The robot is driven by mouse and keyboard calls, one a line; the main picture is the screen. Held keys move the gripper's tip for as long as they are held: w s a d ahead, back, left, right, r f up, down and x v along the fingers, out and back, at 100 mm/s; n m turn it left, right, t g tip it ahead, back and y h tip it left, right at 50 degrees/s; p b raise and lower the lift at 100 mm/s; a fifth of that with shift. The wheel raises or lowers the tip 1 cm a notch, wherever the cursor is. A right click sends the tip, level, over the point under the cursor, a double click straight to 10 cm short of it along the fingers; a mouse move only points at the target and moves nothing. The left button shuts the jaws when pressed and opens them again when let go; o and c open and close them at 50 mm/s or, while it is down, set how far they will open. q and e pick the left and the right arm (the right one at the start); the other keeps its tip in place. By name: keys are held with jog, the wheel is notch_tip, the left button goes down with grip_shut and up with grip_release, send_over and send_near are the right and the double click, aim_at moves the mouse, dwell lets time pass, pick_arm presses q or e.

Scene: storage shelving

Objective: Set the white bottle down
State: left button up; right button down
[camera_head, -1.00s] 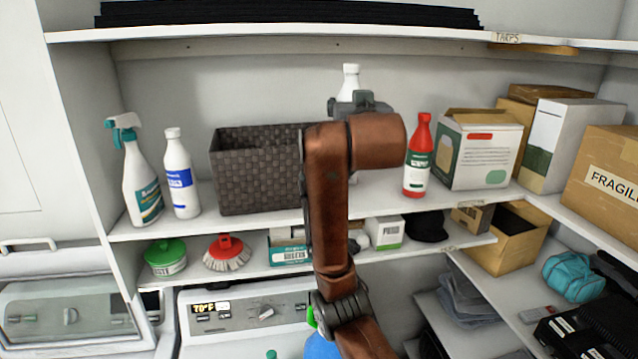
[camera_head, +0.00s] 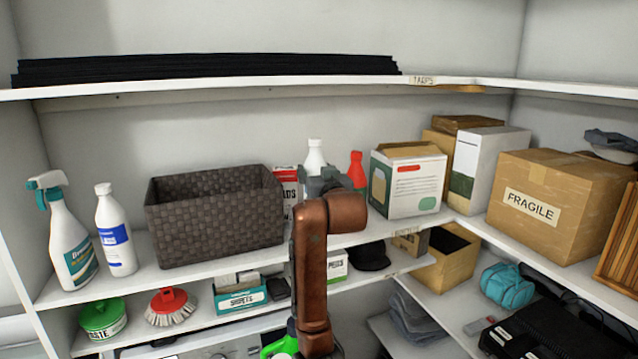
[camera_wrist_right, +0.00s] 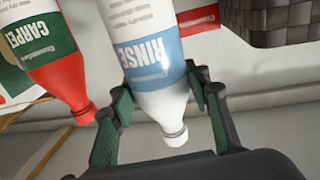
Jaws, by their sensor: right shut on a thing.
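The white bottle (camera_head: 315,158) is upright at the middle shelf, with my right gripper (camera_head: 326,182) shut around it. Its lower part is hidden behind my right arm in the head view. In the right wrist view the white bottle (camera_wrist_right: 158,65), with a blue RINSE label, appears upside down between the two fingers of the right gripper (camera_wrist_right: 160,88). I cannot tell whether its base touches the shelf (camera_head: 130,282). My left gripper is not in view.
A red bottle (camera_head: 356,170) stands close to the right of the white bottle. A dark woven basket (camera_head: 215,215) is to the left, a red-and-white box (camera_head: 288,185) behind. A white carton (camera_head: 408,183) stands right. Another white bottle (camera_head: 114,232) and a spray bottle (camera_head: 70,240) are far left.

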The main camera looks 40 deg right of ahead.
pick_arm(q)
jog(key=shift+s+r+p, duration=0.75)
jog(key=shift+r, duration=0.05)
pick_arm(e)
jog(key=f, duration=0.2)
jog(key=d+f, duration=0.1)
jog(key=f, duration=0.1)
jog(key=shift+d+f, duration=0.1)
jog(key=shift+f, duration=0.1)
jog(key=shift+f, duration=0.15)
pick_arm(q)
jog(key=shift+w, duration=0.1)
pick_arm(e)
jog(key=c, duration=1.1)
grip_release()
jog(key=shift+w, duration=0.1)
pick_arm(q)
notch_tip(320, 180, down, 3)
jog(key=b, duration=0.3)
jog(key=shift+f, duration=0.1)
pick_arm(e)
jog(key=v, duration=1.2)
